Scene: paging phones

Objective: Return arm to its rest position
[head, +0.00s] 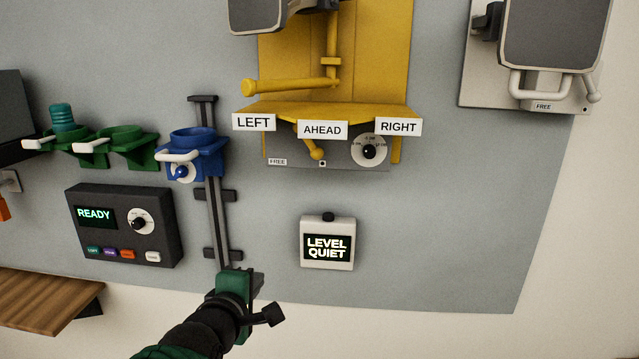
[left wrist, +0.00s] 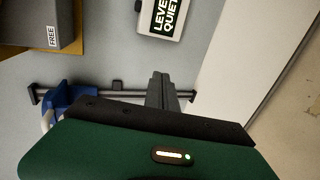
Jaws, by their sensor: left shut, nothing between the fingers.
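My left gripper (head: 257,280) reaches up from the bottom of the head view, in front of the lower end of the dark vertical rail (head: 213,215). Its fingers are shut and empty. In the left wrist view the closed grey fingers (left wrist: 160,88) point at the wall panel, near the rail. My right gripper is not in view.
A "LEVEL QUIET" display box (head: 328,243) is right of the gripper. A "READY" control box (head: 124,225) is to its left. A blue holder (head: 195,150) sits on the rail. A yellow LEFT/AHEAD/RIGHT station (head: 335,80) is above. A wooden shelf (head: 45,298) is lower left.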

